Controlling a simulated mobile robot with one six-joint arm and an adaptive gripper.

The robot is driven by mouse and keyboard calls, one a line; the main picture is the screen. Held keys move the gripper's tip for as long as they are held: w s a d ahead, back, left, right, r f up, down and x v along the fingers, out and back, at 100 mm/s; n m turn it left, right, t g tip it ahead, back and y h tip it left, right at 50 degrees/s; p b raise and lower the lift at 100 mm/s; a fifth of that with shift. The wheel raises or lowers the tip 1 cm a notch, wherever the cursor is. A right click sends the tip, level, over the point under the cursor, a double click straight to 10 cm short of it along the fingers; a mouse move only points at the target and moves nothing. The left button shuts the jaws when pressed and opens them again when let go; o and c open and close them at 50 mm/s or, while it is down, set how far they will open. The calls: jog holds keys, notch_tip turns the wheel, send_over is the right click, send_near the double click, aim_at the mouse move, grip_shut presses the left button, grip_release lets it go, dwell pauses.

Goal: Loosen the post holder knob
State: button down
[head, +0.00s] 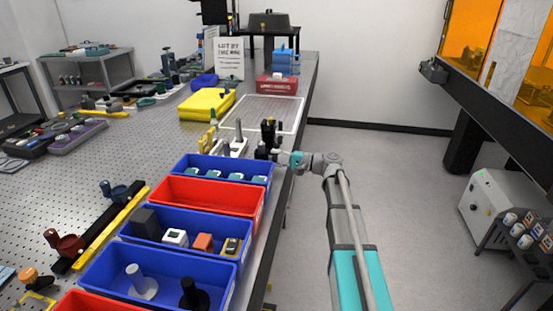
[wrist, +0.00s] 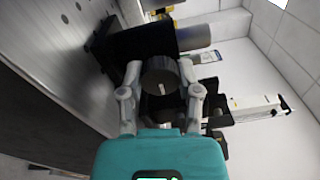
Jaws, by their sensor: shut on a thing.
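In the wrist view the post holder knob (wrist: 160,74) is a dark round cylinder with a small pale mark on its face. My gripper (wrist: 160,82) has one grey finger on each side of it and is shut on it. The black post holder (wrist: 143,42) lies behind the knob, with a grey cylindrical post (wrist: 193,37) coming out of it. In the head view my gripper (head: 279,157) reaches from the right to the dark post holder (head: 268,134) at the bench's right edge. The knob is too small to make out there.
Blue and red bins stand in a row along the bench edge, the nearest to the holder being a blue bin (head: 180,163). The aisle floor (head: 400,200) right of the bench is clear.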

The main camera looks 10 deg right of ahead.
jog(key=shift+c, duration=1.5)
grip_release()
jog(key=shift+m, duration=0.3)
jog(key=m, duration=0.5)
jog(key=v, duration=1.4)
jog(key=shift+m, duration=0.3)
jog(key=shift+s+a, duration=0.1)
jog(key=shift+s, duration=0.05)
